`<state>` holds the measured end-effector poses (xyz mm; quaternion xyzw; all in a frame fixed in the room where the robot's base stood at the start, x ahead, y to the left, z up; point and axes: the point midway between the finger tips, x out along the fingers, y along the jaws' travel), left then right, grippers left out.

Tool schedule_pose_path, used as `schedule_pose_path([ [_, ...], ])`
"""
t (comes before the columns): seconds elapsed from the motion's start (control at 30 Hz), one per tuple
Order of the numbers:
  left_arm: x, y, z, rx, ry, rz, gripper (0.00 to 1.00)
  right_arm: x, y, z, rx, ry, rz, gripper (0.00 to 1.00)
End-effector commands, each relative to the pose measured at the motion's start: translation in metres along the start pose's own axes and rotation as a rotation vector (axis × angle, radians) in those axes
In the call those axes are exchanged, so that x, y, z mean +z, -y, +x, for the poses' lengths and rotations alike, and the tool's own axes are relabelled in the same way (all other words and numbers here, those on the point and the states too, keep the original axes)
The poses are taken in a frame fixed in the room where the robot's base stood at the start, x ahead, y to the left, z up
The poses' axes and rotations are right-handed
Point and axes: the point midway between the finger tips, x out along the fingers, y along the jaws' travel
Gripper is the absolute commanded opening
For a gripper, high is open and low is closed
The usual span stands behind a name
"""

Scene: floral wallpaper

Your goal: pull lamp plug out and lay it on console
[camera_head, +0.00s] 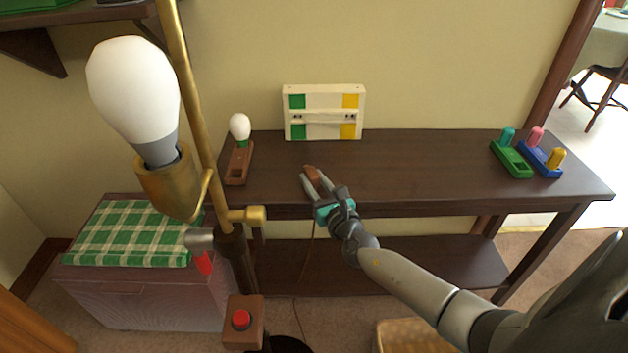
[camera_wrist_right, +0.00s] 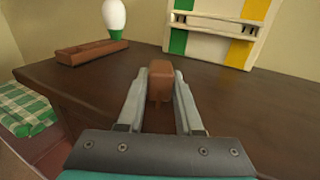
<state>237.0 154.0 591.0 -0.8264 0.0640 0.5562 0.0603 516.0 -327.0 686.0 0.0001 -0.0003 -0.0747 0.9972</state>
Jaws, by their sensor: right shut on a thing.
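The brown lamp plug (camera_head: 313,174) is between the fingers of my right gripper (camera_head: 309,178), which is shut on it. In the right wrist view the plug (camera_wrist_right: 160,82) shows as a small brown block between the two grey fingertips. The plug is at the console's front part; whether it touches the top I cannot tell. The dark wooden console (camera_head: 420,160) stands against the wall. A white socket panel (camera_head: 324,101) with green and yellow patches stands at its back, with no plug in it. A thin cord hangs below the gripper. My left gripper is not in view.
A brass floor lamp with a large white bulb (camera_head: 133,88) stands in front at left, with a red-button box (camera_head: 242,321). A small bulb in a brown holder (camera_head: 238,162) is on the console's left. Green and blue peg blocks (camera_head: 510,160) stand at right. The console's middle right is clear.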

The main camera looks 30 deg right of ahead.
Motion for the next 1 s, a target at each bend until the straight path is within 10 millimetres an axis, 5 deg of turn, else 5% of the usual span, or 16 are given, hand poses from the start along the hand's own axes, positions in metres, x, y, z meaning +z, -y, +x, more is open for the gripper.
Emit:
schedule_pose_path([
  [0.23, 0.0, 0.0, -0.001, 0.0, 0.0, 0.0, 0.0, 0.001, 0.0, 0.0, 0.0, 0.001, 0.0, 0.0],
  [0.27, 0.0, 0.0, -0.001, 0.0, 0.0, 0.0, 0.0, 0.001, 0.0, 0.0, 0.0, 0.001, 0.0, 0.38],
  [0.53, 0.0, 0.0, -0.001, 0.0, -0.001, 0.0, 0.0, 0.0, 0.0, 0.0, 0.0, 0.001, 0.0, 0.68],
  [1.0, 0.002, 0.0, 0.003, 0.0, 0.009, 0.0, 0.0, 0.0, 0.0, -0.015, 0.001, -0.002, -0.001, 0.69],
])
